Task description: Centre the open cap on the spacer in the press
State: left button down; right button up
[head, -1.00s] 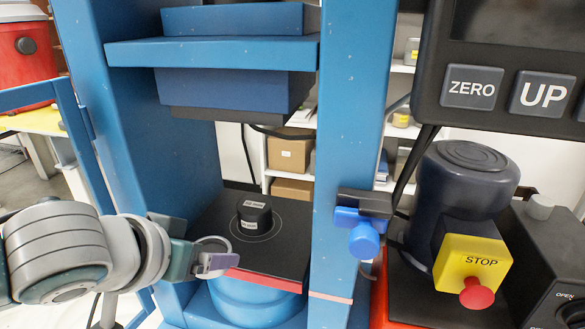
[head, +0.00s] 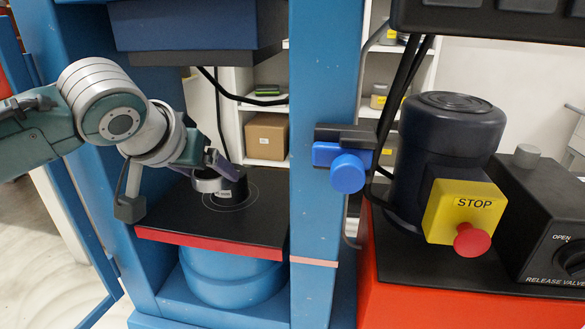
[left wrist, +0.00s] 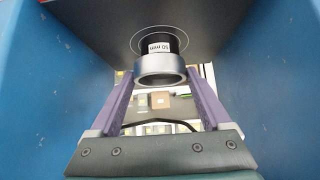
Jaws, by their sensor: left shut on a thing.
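The open cap (head: 206,183) is a silver-grey ring; it also shows in the left wrist view (left wrist: 160,78). My left gripper (head: 212,170) is shut on it, with a purple finger on each side in the left wrist view (left wrist: 160,88). The spacer (head: 235,189) is a short black cylinder with a white label, standing on the black press plate (head: 180,222) inside a thin white circle. It shows behind the cap in the left wrist view (left wrist: 170,42). The cap is beside the spacer, not over it; I cannot tell whether they touch. My right gripper is out of view.
The blue press ram (head: 190,28) hangs above the plate. A blue upright (head: 317,240) stands to the right, carrying a clamp with a blue knob (head: 347,173). The yellow stop box (head: 465,210) and dark pump (head: 450,130) are farther right. Around the spacer the plate is bare.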

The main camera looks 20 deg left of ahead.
pick_arm(q)
jog(key=w+b, duration=0.2)
jog(key=w+a+b, duration=0.1)
jog(key=w+b, duration=0.1)
jog(key=shift+w+f, duration=0.2)
jog(key=shift+w, duration=0.1)
jog(key=shift+w+a+r+b, duration=0.15)
jog(key=shift+w+a+b, duration=0.05)
jog(key=shift+w+b, duration=0.45)
jog(key=shift+f+p, duration=0.25)
jog(key=shift+p, duration=0.05)
jog(key=shift+p, duration=0.35)
